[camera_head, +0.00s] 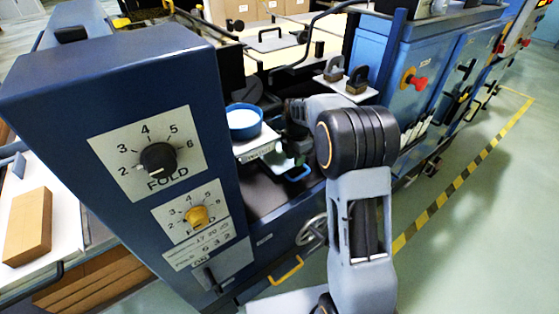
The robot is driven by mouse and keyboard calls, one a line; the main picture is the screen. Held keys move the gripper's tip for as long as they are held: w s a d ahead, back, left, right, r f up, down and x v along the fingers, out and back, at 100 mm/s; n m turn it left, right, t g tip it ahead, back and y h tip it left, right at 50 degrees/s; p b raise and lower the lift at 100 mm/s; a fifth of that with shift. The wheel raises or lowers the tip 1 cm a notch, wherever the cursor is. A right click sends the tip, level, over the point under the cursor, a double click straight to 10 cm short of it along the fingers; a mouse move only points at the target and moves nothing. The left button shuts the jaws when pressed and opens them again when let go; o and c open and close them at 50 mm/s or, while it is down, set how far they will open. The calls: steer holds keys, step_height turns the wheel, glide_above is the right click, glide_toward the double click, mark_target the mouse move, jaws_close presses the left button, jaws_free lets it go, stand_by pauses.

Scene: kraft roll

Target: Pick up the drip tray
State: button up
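I cannot tell for sure which thing is the drip tray. A small pale tray-like piece with a blue loop handle (299,174) sits low in the blue machine, below my gripper, partly hidden. A round blue pan (244,122) with a white inside stands on a light ledge to the left of my gripper. My gripper (288,146) reaches down into the machine's recess, close above the pale piece. My own wrist covers much of it, so its fingers and any contact are not clear.
A tall blue panel (120,110) with dials stands at the left. A wooden block (27,226) lies on a white surface at the far left. Green floor (480,220) is clear at the right.

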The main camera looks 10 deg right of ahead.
mark_target(294, 168)
steer(key=shift+a+f+b, duration=0.1)
steer(key=shift+f+b, duration=0.25)
steer(key=shift+f, duration=2.3)
jaws_close()
